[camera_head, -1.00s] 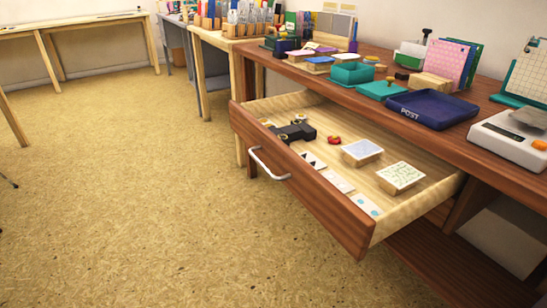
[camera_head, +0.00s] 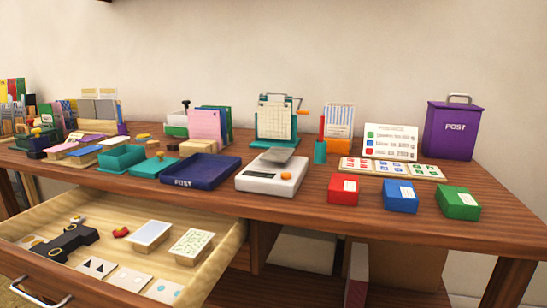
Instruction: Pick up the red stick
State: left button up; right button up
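A thin red upright shape (camera_head: 322,126), which looks like the red stick, stands at the back middle of the wooden desk. It rises just above a small teal cup (camera_head: 320,152) and beside an orange holder (camera_head: 339,148) with striped sheets. Its lower end is hidden, so I cannot tell whether it stands in the cup. Neither of my grippers is in view.
Red (camera_head: 343,191), blue (camera_head: 400,196) and green (camera_head: 457,203) boxes line the desk front. A white scale (camera_head: 271,178) and navy tray (camera_head: 201,171) stand left of them. A drawer (camera_head: 225,255) is open below. Bare desk lies at the front right.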

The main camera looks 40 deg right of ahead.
aim_at(323, 118)
jog(key=z, duration=0.65)
jog(key=k, duration=0.4)
jog(key=z, duration=0.8)
jog(key=i, duration=0.5)
jog(key=u, duration=3.05)
jog(key=k, duration=1.55)
jog(key=z, duration=1.15)
